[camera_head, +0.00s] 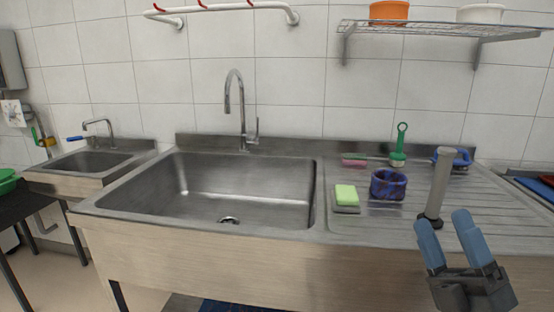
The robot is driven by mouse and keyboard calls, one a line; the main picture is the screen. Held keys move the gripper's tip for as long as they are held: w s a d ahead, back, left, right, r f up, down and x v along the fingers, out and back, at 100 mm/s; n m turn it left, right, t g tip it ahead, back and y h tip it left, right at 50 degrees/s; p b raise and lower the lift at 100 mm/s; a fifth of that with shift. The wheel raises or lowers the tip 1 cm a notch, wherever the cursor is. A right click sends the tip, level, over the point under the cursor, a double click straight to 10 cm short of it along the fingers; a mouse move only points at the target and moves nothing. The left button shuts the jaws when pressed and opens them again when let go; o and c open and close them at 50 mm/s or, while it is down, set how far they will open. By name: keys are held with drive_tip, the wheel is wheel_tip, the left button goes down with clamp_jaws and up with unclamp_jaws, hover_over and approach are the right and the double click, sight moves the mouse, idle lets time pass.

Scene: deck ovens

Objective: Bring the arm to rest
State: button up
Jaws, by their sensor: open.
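My gripper (444,232) is at the lower right of the head view, in front of the right end of the steel sink unit. Its two blue-grey fingers point up and stand apart, with nothing seen held between them. A grey upright cylinder with a dark base (438,185) stands on the ribbed drainboard (390,222), just behind the fingertips in the picture. Whether the fingers touch it cannot be told. The rest of my arm is out of view.
The drainboard holds a yellow-green sponge (346,196), a blue patterned bowl (388,184), a green-handled brush (399,150), a pink item (354,162) and a blue item (455,158). The large basin (230,190) looks empty. A wire shelf (440,30) hangs above.

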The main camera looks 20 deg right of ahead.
drive_tip(key=s+a+f+m+g+h, duration=0.6)
drive_tip(key=s+a+f+m, duration=0.45)
drive_tip(key=a+m, duration=0.4)
drive_tip(key=s+f+m+g+y, duration=0.2)
drive_tip(key=s+g, duration=0.1)
drive_tip(key=s, duration=0.4)
drive_tip(key=s+a+f+m+g+y, duration=0.1)
drive_tip(key=s+f+m+g+y, duration=0.1)
drive_tip(key=s, duration=0.5)
drive_tip(key=shift+s+a+f+g+y+p, duration=0.15)
drive_tip(key=shift+s+g+y+p, duration=0.25)
drive_tip(key=shift+g+y, duration=0.3)
drive_tip(key=shift+w+m, duration=0.1)
drive_tip(key=shift+m, duration=0.15)
